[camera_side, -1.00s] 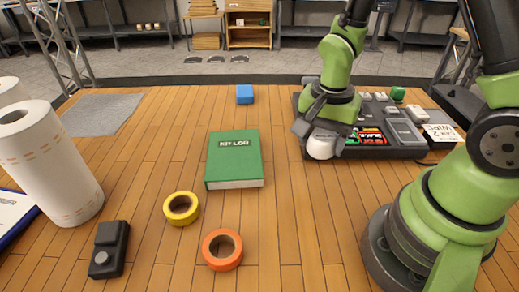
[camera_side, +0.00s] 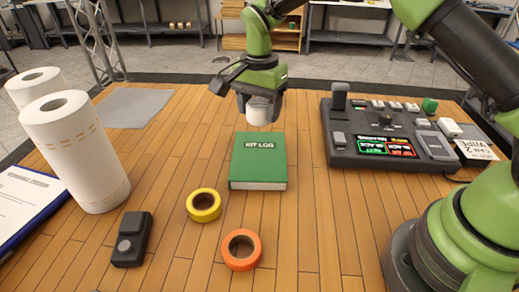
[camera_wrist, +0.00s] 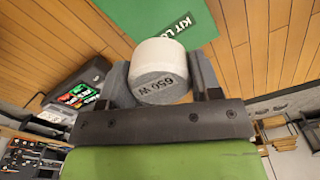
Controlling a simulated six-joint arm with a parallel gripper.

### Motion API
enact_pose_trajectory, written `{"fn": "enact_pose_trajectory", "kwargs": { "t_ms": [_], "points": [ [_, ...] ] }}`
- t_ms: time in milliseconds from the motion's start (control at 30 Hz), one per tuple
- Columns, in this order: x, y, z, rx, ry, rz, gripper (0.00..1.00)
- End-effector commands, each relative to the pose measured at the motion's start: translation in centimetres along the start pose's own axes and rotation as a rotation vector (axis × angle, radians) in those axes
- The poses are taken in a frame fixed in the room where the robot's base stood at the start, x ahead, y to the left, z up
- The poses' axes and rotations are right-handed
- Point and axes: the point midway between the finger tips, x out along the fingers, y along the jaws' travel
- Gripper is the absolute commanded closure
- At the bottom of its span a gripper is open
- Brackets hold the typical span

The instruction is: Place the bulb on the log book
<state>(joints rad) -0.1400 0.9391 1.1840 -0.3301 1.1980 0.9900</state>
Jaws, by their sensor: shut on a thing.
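The bulb (camera_side: 258,113) is a white, rounded piece with a grey end marked "650 W"; it also shows in the wrist view (camera_wrist: 168,58). My gripper (camera_side: 259,102) is shut on it, with a finger on either side in the wrist view (camera_wrist: 162,80). The log book (camera_side: 258,168) is green, labelled "KIT LOG", and lies flat on the wooden table. In the side view the bulb appears just beyond the book's far edge; its exact height is hard to tell. The book (camera_wrist: 183,20) also shows past the bulb in the wrist view, partly hidden by it.
A yellow tape roll (camera_side: 204,206) and an orange one (camera_side: 241,250) lie in front of the book. A black device (camera_side: 132,240) and paper rolls (camera_side: 75,150) stand left. A dark control panel (camera_side: 385,150) is right. A grey mat (camera_side: 135,106) lies far left.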

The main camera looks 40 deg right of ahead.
Motion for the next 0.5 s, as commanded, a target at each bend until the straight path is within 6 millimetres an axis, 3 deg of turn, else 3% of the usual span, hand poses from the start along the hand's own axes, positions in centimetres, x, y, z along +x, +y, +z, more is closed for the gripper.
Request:
{"fn": "enact_pose_trajectory", "kwargs": {
  "t_ms": [200,500],
  "points": [
    [4.2,0.1,0.0,0.000,-0.001,0.004,0.67],
    [7.3,0.1,0.0,0.001,-0.001,0.003,0.67]
  ]
}}
